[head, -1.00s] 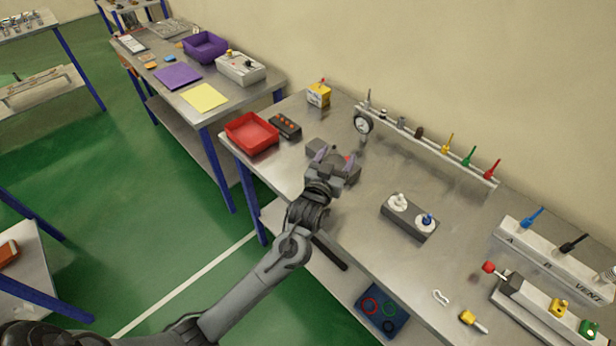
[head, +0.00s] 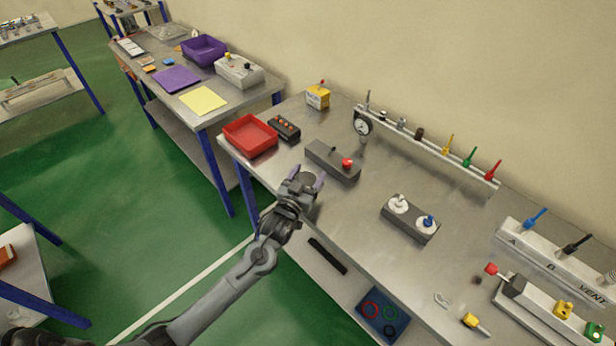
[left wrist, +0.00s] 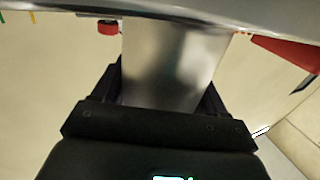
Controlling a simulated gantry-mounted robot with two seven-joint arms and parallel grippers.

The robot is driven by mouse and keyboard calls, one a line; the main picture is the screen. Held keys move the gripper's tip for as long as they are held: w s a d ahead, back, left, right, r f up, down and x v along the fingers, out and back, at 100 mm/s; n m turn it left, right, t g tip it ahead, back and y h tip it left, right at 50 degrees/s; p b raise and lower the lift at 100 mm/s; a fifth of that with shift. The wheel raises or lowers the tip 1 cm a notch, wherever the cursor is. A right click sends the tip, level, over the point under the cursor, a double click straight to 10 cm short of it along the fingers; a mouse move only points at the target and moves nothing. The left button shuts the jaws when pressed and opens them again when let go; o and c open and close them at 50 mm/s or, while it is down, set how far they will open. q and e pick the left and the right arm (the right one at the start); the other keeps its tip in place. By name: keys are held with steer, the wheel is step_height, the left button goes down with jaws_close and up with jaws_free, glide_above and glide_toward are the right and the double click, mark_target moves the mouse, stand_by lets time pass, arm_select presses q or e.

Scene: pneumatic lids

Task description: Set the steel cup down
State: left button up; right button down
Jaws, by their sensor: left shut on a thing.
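My left gripper (head: 306,181) is over the front edge of the steel bench (head: 290,118), in front of a dark block with a red knob. In the left wrist view its two dark fingers (left wrist: 165,85) are shut on the steel cup (left wrist: 165,60), a smooth, shiny grey body between them. The cup is hidden by the gripper in the head view. I cannot tell from these views whether it touches the bench. My right gripper is not in view.
The dark block (head: 325,157) with a red knob (head: 347,162) stands just behind the gripper. A red tray (head: 250,150) is to its left. A dark block with white and blue fittings (head: 410,226) is to its right. Bare bench lies between the blocks.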

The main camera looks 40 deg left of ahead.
arm_select(q)
steer(key=shift+f, duration=0.1)
steer(key=o, duration=1.1)
steer(key=shift+c, duration=0.2)
steer(key=s+d+f+m+g+h, duration=0.1)
steer(key=s+d+g, duration=0.3)
steer(key=s, duration=0.7)
steer(key=s+d+f+m+g+h, duration=0.2)
steer(key=s+d+f+g, duration=0.2)
steer(key=s, duration=0.7)
steer(key=s+d+f+m+g+h+p, duration=0.1)
steer(key=s+d+f+g, duration=0.2)
steer(key=s, duration=0.8)
steer(key=d+g, duration=0.2)
steer(key=d, duration=0.1)
steer(key=shift+s+d+f+m+g+h, duration=0.2)
steer(key=shift+s+d+m+g+h, duration=0.1)
steer(key=shift+s+m+g, duration=0.1)
